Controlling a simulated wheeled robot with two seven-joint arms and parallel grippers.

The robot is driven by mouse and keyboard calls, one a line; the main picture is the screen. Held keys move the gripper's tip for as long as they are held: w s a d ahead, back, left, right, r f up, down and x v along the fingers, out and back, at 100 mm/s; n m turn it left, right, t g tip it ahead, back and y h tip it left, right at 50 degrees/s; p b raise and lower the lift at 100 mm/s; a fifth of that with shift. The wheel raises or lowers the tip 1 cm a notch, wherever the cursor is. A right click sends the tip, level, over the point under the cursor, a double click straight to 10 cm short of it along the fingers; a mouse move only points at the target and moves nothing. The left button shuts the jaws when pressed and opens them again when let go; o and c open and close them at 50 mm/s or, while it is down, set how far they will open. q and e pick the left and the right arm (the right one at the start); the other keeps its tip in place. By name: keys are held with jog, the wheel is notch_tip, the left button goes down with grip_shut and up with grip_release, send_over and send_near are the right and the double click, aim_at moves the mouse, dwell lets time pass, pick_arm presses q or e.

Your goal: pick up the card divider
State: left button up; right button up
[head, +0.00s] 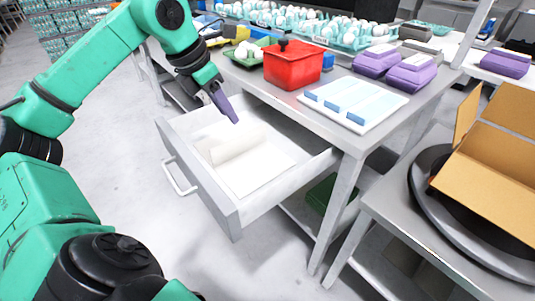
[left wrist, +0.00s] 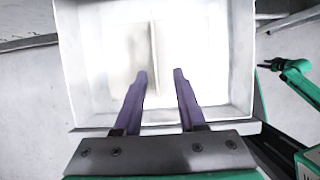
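The open drawer (head: 222,200) under the table holds a pale card divider (head: 236,143) that stands up as a low cream ridge, with a flat white sheet beside it. In the left wrist view the divider (left wrist: 153,58) shows as a thin upright line between two pale areas, washed out by light. My left gripper (head: 236,121) is above the drawer, its purple fingers pointing down towards the divider. A green arm with a dark end (left wrist: 270,64) shows at the right there, too small to read.
The table above the drawer holds a red pot (head: 293,68), purple egg cartons (head: 411,72), a white tray with blue blocks (head: 310,99) and egg trays behind. An open cardboard box (head: 490,165) stands at the right. The drawer walls surround the divider.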

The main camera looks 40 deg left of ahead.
pick_arm(q)
send_near(249, 149)
jog(key=x, duration=0.7)
jog(key=shift+w+a+b, duration=0.1)
jog(key=shift+a+b, duration=0.05)
jog(key=shift+b, duration=0.15)
grip_shut()
pick_arm(e)
jog(key=shift+w+a+r, duration=0.45)
jog(key=shift+w+r, duration=0.15)
jog(key=shift+r, duration=0.05)
